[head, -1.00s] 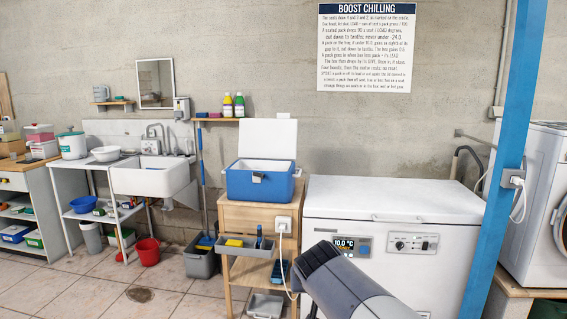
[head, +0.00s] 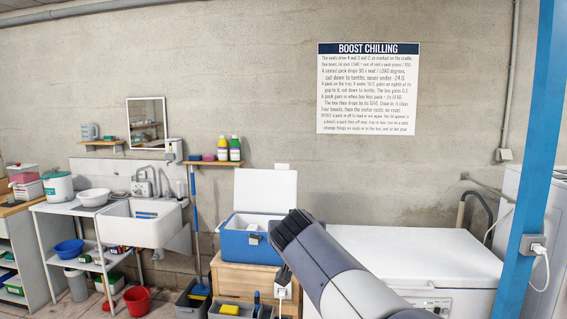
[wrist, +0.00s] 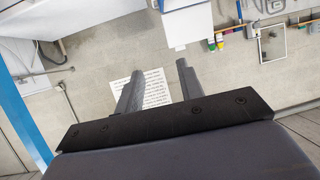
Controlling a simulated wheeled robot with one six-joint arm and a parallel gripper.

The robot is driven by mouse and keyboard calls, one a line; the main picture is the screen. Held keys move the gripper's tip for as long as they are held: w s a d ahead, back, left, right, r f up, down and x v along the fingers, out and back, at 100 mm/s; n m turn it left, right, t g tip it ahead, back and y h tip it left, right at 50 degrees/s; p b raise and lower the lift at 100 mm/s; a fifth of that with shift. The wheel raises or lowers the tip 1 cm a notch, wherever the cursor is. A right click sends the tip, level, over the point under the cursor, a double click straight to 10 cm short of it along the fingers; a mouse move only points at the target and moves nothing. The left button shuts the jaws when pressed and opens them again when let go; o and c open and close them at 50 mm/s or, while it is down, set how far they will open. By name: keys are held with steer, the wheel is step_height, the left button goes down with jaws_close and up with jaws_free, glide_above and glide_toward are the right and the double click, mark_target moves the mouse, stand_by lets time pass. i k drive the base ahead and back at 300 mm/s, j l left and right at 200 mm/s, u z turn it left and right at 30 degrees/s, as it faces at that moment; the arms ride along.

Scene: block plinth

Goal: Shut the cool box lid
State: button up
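The blue cool box (head: 246,244) stands on a wooden stand. Its white lid (head: 265,190) stands upright at the back, so the box is open. The white lid also shows at the top of the wrist view (wrist: 188,27). In the head view, my gripper (head: 288,226) overlaps the box's right front part and hides it. Its fingers are hard to make out there. In the wrist view, the two fingers (wrist: 160,72) are apart with nothing between them but the distant wall and sign. I cannot tell how far the gripper is from the box.
A white chest freezer (head: 420,255) stands right of the box, partly behind my arm. A blue post (head: 528,160) rises further right. A shelf (head: 213,163) with bottles hangs left of the lid. A sink (head: 140,225) is at left. The wall above the lid is clear.

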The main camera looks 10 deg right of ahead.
mark_target(272, 191)
steer(key=i+z, duration=0.1)
steer(key=i, duration=1.3)
steer(key=i+j+z, duration=0.1)
steer(key=i, duration=1.25)
steer(key=j, duration=0.1)
